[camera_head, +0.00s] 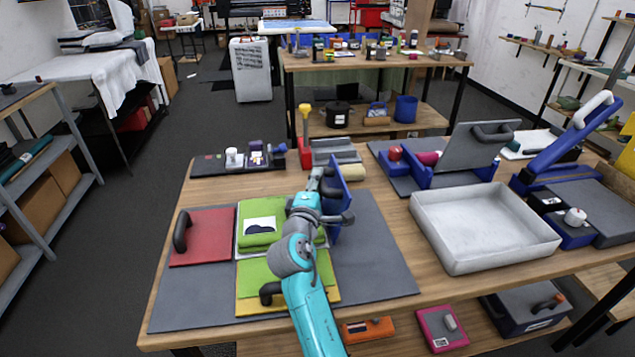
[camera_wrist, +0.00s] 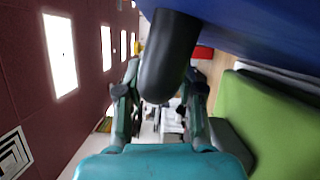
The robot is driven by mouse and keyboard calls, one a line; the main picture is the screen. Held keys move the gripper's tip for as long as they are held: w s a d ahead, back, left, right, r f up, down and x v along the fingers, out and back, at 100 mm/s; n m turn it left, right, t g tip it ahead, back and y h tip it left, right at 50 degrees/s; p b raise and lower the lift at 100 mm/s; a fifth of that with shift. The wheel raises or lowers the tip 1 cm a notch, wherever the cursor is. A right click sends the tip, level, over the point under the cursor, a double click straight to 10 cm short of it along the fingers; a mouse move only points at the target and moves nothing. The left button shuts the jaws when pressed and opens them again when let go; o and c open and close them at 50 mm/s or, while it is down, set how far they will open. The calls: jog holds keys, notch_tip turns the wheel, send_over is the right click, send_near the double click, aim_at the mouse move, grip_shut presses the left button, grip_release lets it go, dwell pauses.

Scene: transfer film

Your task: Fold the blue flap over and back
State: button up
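The blue flap (camera_head: 337,203) stands nearly upright on the right of the green panel, seen almost edge-on. A dark handle (camera_head: 346,218) sticks out on its right side in the head view. My gripper (camera_head: 318,177) is close along the flap's left side, pointing away. In the wrist view, the flap (camera_wrist: 265,28) fills the top right. A black rounded handle end (camera_wrist: 168,60) lies in front of my gripper (camera_wrist: 161,92) and covers part of the space between its fingers. The fingers are spread apart; I cannot tell whether they touch the handle.
The grey mat (camera_head: 375,250) also bears a red panel (camera_head: 205,238) with a black handle, a green panel (camera_head: 262,212) and a yellow-edged green panel (camera_head: 255,275). A white tray (camera_head: 480,230) stands to the right. Blue-based fixtures (camera_head: 570,160) stand further right. The mat right of the flap is clear.

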jog(key=s+a, duration=0.2)
jog(key=s, duration=0.9)
jog(key=shift+s+f, duration=0.25)
jog(key=shift+f, duration=0.05)
